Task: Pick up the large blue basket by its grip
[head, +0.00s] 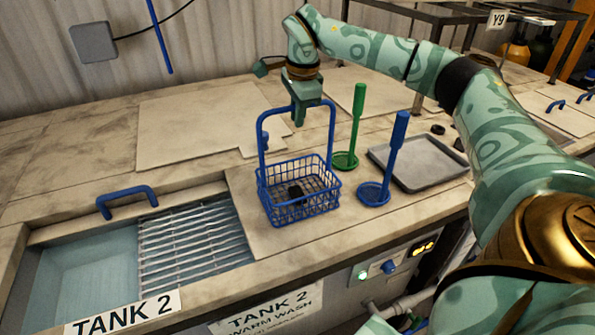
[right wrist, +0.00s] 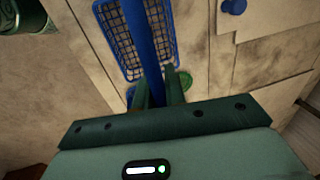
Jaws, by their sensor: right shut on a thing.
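The large blue basket (head: 300,193) stands upright on the counter beside Tank 2, with a tall blue handle arched over it. A small dark thing (head: 295,191) lies inside it. My right gripper (head: 299,118) is above the basket, shut on the grip at the top of the handle. In the right wrist view the fingers (right wrist: 160,92) close around the blue grip, and the basket (right wrist: 137,35) shows below. I cannot tell any gap between basket and counter. My left gripper is not in view.
Tank 2 (head: 90,275) is open at the left, with a metal rack (head: 190,243) beside its water. Flat lids cover the counter behind.

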